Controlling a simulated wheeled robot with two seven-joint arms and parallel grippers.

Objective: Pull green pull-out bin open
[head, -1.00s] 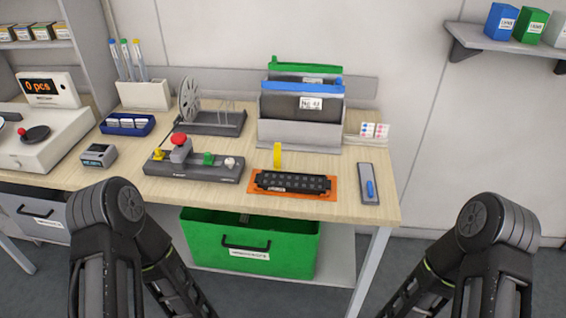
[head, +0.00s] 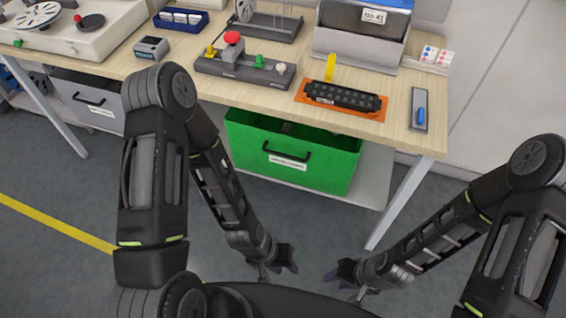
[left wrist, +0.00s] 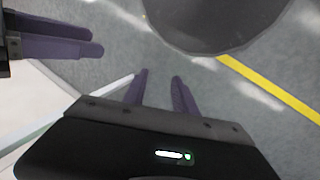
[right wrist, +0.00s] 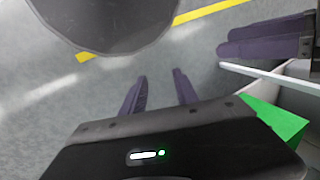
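The green pull-out bin (head: 325,172) stands under the table on a pale lower shelf, with a black handle (head: 288,151) and a white label on its front. Its top is open and mostly under the table edge. A green corner also shows in the right wrist view (right wrist: 280,116). My left gripper (head: 280,266) is low in front of the bin, apart from it, with its fingers spread and empty in the left wrist view (left wrist: 160,80). My right gripper (head: 340,279) is low to the right, also apart from the bin, open and empty in the right wrist view (right wrist: 161,76).
The wooden table (head: 375,132) overhangs the bin, with a white leg (head: 398,203) to its right. A grey bin (head: 90,100) hangs at the left. A button panel (head: 245,70) and an orange tray (head: 313,100) are on top. The floor in front is clear.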

